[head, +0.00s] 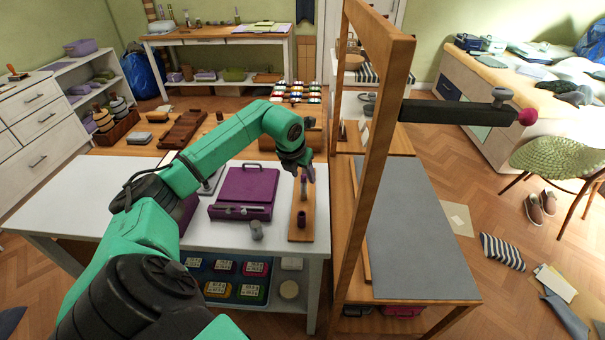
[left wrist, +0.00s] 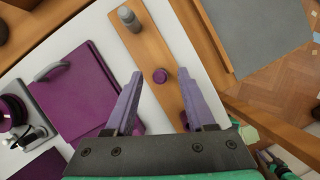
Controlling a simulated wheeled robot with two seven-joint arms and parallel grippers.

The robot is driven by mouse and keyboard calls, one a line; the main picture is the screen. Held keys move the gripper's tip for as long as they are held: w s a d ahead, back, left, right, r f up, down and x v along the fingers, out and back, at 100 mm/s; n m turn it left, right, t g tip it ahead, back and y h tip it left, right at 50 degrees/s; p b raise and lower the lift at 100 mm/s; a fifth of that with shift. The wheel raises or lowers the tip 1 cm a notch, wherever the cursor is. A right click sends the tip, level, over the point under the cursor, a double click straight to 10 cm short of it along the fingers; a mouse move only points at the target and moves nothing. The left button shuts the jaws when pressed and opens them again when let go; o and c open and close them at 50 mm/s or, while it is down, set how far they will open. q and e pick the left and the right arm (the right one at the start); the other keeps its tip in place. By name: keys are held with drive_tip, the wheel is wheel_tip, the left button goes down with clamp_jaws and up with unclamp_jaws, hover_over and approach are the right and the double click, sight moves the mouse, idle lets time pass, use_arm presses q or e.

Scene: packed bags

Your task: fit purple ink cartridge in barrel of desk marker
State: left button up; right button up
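A wooden board (head: 296,235) lies on the white table, right of the purple case. A short purple cylinder (head: 301,217), which looks like the ink cartridge, stands on its near half. It also shows in the left wrist view (left wrist: 160,75). A grey cylinder (left wrist: 128,18) stands farther along the board and may be the marker barrel. My left gripper (head: 308,172) is above the board. In the left wrist view its fingers (left wrist: 160,103) are apart and empty, with the purple cylinder beyond and between the tips, not touching.
A purple case (head: 243,188) lies left of the board. A small grey piece (head: 256,230) lies in front of it. A tall wooden frame (head: 361,150) rises right of the board, beside a grey-topped table (head: 415,235). Coloured boxes fill the shelf below.

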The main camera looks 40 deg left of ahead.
use_arm(q)
drive_tip(key=shift+r, duration=0.15)
drive_tip(key=b+v, duration=0.1)
drive_tip(key=v, duration=1.3)
drive_tip(key=shift+s+r, duration=0.1)
drive_tip(key=shift+r, duration=0.05)
